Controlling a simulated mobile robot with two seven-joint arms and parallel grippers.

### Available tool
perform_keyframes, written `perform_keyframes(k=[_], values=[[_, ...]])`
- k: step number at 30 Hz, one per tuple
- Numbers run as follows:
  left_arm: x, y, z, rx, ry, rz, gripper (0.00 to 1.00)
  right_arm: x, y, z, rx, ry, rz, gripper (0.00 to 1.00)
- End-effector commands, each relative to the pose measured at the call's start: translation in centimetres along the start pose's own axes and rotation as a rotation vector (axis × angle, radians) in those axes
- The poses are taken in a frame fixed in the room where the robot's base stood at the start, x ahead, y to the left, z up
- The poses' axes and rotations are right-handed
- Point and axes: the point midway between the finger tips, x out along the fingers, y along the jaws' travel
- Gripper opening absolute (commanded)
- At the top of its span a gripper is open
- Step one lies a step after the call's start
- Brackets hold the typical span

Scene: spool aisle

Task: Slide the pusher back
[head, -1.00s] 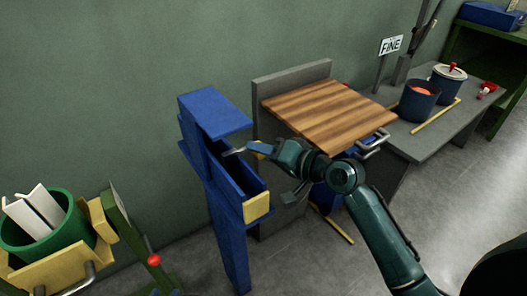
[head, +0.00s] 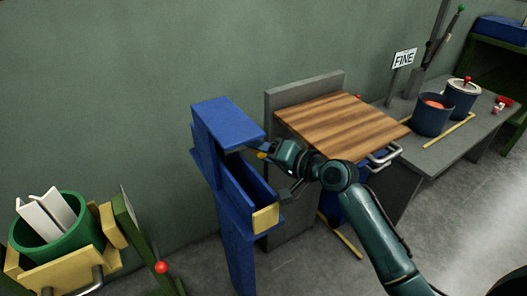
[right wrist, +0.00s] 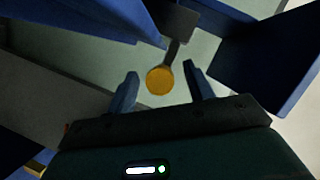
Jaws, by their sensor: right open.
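The pusher shows in the right wrist view as a round yellow knob (right wrist: 160,80) on a thin dark rod, with a dark plate (right wrist: 174,20) behind it. In the head view the knob (head: 262,155) is a small yellow spot beside the blue stand (head: 228,122); the rest of the pusher is mostly hidden. My right gripper (right wrist: 160,70) is open, with its two fingers on either side of the knob and a gap on each side. In the head view my right gripper (head: 270,168) is at the stand's right side. My left gripper is not in view.
A blue trough with a cream end block (head: 265,218) juts from the stand below my gripper. A wooden board (head: 345,122) on a grey bench is close behind my right arm. A green bucket (head: 48,240) and a red-knobbed lever (head: 161,267) stand at left.

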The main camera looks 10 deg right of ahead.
Motion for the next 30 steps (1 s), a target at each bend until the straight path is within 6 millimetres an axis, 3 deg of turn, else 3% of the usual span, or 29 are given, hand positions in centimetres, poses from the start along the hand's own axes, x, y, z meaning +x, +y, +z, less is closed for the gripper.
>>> perform_keyframes(k=[8, 21, 30], values=[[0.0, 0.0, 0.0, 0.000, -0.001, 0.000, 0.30, -1.4, 0.1, 0.0, 0.000, 0.001, 0.001, 0.52], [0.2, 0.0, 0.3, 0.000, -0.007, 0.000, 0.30, -10.6, 0.1, 0.1, -0.002, -0.003, 0.003, 0.52], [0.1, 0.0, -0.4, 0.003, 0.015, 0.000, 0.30, -13.2, 0.0, 0.0, 0.000, -0.001, 0.000, 0.52]])
